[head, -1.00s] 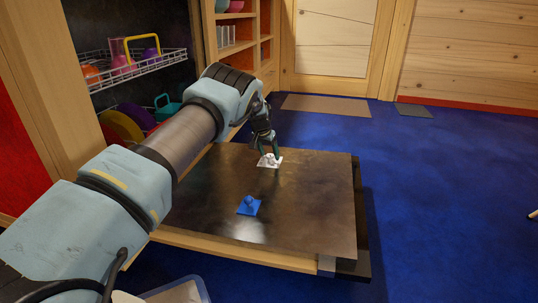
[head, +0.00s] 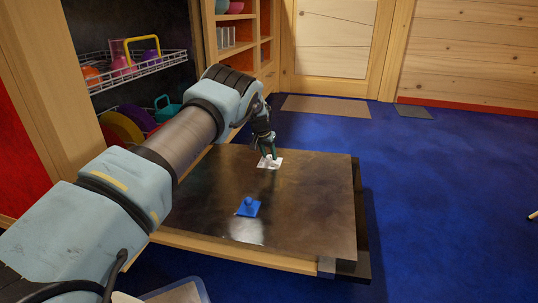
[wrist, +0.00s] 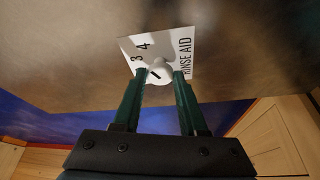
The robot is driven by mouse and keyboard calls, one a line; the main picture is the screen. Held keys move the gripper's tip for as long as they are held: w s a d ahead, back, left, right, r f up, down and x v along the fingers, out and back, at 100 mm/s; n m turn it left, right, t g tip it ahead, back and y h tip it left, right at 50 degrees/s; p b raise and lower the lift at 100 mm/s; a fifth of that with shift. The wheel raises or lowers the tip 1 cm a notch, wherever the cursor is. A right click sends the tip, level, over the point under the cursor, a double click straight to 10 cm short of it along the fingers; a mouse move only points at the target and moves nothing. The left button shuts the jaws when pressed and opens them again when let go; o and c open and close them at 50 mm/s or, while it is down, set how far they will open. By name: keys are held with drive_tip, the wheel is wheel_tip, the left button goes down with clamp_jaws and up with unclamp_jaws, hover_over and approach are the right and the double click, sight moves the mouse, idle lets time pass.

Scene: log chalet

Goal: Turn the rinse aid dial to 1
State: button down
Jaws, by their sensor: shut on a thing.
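The rinse aid dial (wrist: 159,66) is a white knob with a short black pointer line. It stands on a white square plate (wrist: 172,43) lettered RINSE AID, with the numbers 3 and 4 visible in the wrist view. The fingers hide other parts of the plate, and I cannot see a 1. My gripper (wrist: 159,75) has its two green fingers on either side of the dial, shut on it. In the head view, my gripper (head: 268,153) is over the white plate (head: 275,163), on the inside of the lowered dishwasher door (head: 315,205).
A blue piece with a raised knob (head: 248,208) is on the door nearer to me. The dishwasher's wire rack (head: 140,68) with colourful dishes is at the left. Blue floor (head: 440,190) lies open to the right. A pale bin edge is at the bottom.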

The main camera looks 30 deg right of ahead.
drive_tip(key=shift+r+n+p, duration=0.1)
drive_tip(key=shift+n+p, duration=0.2)
drive_tip(key=shift+p, duration=0.05)
drive_tip(key=shift+d+n+t+p, duration=0.1)
drive_tip(key=shift+n+t+p, duration=0.3)
drive_tip(key=shift+n+p, duration=0.45)
drive_tip(key=n+y, duration=0.1)
drive_tip(key=n, duration=0.2)
drive_tip(key=shift+s+d+t, duration=0.1)
drive_tip(key=shift+t, duration=0.2)
drive_tip(key=n+b, duration=0.1)
drive_tip(key=n+y+b, duration=0.1)
drive_tip(key=n, duration=0.1)
drive_tip(key=shift+d+f+y, duration=0.1)
drive_tip(key=shift+f+y, duration=0.2)
drive_tip(key=n+y+b, duration=0.1)
drive_tip(key=n+b, duration=0.1)
drive_tip(key=b, duration=0.1)
drive_tip(key=shift+n, duration=0.35)
drive_tip(key=shift+r+n+b, duration=0.1)
drive_tip(key=shift+n+b, duration=0.2)
drive_tip(key=shift+b, duration=0.05)
drive_tip(key=shift+r, duration=0.15)
drive_tip(key=shift+c, duration=2.3)
unclamp_jaws()
